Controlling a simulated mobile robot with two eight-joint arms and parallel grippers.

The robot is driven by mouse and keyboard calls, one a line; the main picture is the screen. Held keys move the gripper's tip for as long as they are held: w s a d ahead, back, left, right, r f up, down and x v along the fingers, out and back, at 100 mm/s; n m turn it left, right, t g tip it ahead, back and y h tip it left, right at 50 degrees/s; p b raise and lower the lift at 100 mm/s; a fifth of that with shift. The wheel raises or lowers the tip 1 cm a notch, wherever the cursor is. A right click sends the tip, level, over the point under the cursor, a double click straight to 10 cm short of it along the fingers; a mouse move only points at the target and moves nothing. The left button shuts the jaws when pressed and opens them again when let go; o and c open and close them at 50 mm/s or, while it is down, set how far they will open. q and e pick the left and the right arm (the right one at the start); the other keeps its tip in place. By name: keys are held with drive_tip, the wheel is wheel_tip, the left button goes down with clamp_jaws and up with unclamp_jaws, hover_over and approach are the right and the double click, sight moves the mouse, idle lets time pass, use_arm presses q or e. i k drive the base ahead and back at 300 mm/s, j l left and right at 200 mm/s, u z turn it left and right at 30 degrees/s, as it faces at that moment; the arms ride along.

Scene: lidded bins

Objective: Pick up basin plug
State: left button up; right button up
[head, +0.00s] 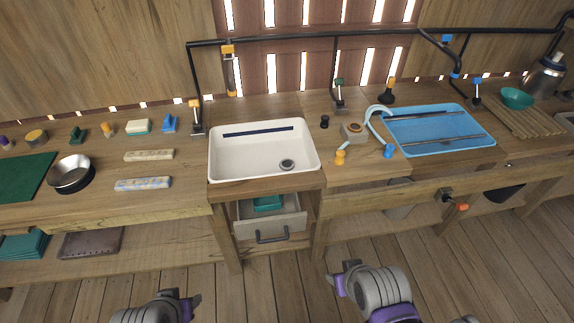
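The white basin (228,172) is set into the wooden counter at the centre of the head view. A round grey fitting (287,165) lies on its floor at the right; I cannot tell whether it is the plug or only the drain. A small black knobbed piece (324,121) stands on the counter just right of the basin and may be the basin plug. A small orange piece (340,156) stands nearer the front. My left gripper (178,300) and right gripper (346,276) are low at the bottom of the view, in front of the counter, away from these things. Their finger openings are unclear.
A half-open drawer (270,221) with a handle juts out under the basin. A blue tray (440,147) with a curved pale-blue hose is at right. A metal bowl (71,174) and several small items are at left. Black pipes run above the counter.

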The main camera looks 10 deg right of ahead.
sight(324, 124)
drive_tip(key=i+l+u, duration=0.3)
drive_tip(key=i, duration=0.35)
drive_tip(key=i+l+u, duration=0.3)
drive_tip(key=i+l, duration=0.3)
drive_tip(key=l, duration=0.1)
